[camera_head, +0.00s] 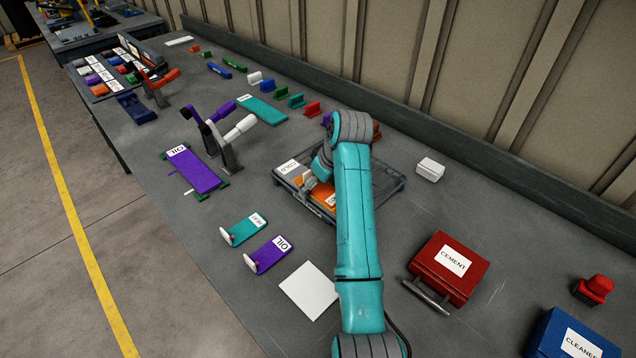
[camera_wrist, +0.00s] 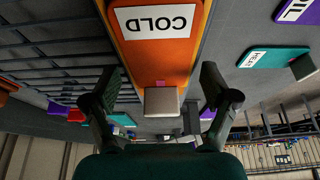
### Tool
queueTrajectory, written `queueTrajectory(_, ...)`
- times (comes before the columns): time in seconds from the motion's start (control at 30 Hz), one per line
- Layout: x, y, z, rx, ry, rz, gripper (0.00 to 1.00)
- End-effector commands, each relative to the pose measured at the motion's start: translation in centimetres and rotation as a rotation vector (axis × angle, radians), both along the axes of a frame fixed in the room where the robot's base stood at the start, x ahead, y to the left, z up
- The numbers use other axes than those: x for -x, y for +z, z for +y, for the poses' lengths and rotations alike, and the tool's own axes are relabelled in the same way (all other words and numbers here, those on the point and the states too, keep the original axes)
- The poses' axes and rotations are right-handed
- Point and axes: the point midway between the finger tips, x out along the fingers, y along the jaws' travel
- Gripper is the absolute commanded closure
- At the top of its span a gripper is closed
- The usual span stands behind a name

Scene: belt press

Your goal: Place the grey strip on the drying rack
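I cannot surely pick out a grey strip; a pale strip (camera_head: 179,41) lies at the table's far end, its colour hard to judge. My gripper (camera_wrist: 160,88) is open, its fingers wide apart. Between and beyond them is a pale grey block (camera_wrist: 161,102) on the end of an orange plate labelled COLD (camera_wrist: 158,60); neither finger visibly touches it. In the head view my gripper is mostly hidden behind my arm, over a dark tray-like frame (camera_head: 391,184) with orange plates. I cannot tell which thing is the drying rack; dark bars (camera_wrist: 50,60) show left in the wrist view.
A purple OIL plate (camera_head: 192,171), a teal HEAT paddle (camera_head: 244,230) and a purple OIL paddle (camera_head: 268,254) lie left of my arm. A white square (camera_head: 309,291) lies in front. A red CEMENT box (camera_head: 449,267) and blue CLEANER box (camera_head: 575,338) stand right.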

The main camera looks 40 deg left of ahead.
Motion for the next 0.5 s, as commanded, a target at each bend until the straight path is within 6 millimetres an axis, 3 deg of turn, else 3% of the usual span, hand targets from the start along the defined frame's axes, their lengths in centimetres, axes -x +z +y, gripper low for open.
queueTrajectory(0.37, 0.0, 0.1, 0.0, 0.000, 0.000, 0.000, 0.00)
queueTrajectory(0.5, 0.0, 1.0, -0.3, -0.001, 0.000, -0.001, 0.00)
